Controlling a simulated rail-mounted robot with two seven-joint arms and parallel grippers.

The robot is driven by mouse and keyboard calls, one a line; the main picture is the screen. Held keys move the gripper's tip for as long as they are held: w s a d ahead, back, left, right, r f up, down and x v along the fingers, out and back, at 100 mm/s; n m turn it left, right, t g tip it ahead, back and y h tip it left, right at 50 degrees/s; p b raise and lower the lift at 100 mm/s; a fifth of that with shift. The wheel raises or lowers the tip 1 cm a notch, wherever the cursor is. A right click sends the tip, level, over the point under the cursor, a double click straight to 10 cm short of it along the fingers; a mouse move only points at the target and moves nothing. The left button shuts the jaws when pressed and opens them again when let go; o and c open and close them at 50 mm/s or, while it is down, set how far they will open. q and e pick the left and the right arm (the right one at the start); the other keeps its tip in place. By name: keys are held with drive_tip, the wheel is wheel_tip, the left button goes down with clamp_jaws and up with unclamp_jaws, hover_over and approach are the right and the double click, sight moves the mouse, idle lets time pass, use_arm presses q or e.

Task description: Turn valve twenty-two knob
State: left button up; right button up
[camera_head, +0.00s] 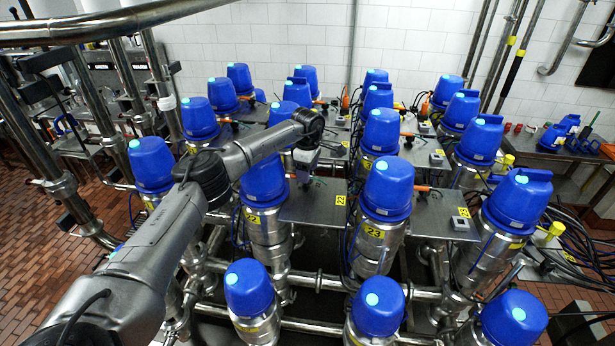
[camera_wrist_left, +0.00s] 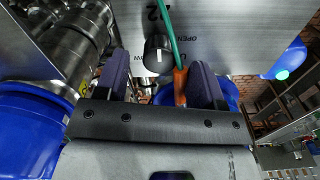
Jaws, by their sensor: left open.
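Valve twenty-two has a blue head (camera_head: 264,180) on a steel body with a yellow 22 label, left of centre in the head view. A metal plate (camera_head: 312,208) beside it carries another yellow 22 label (camera_head: 340,200). My left gripper (camera_head: 303,168) is above this plate, just right of the blue head. In the left wrist view, the black knob (camera_wrist_left: 158,55) with a white mark sits on the plate (camera_wrist_left: 240,35), between the two open fingers of my left gripper (camera_wrist_left: 160,68). I see no clear contact. My right gripper is not in view.
An orange connector (camera_wrist_left: 181,87) with a green hose lies close to the knob, near one finger. Valve 23 (camera_head: 387,189) stands to the right. More blue-headed valves stand behind and in front, with steel pipes between them. A tiled wall (camera_head: 270,35) closes the back.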

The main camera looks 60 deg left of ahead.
use_arm(q)
wheel_tip(320, 180, up, 12)
drive_tip(key=b, duration=0.1)
drive_tip(key=shift+f+b, duration=0.15)
drive_tip(key=shift+b, duration=0.25)
idle(0.6)
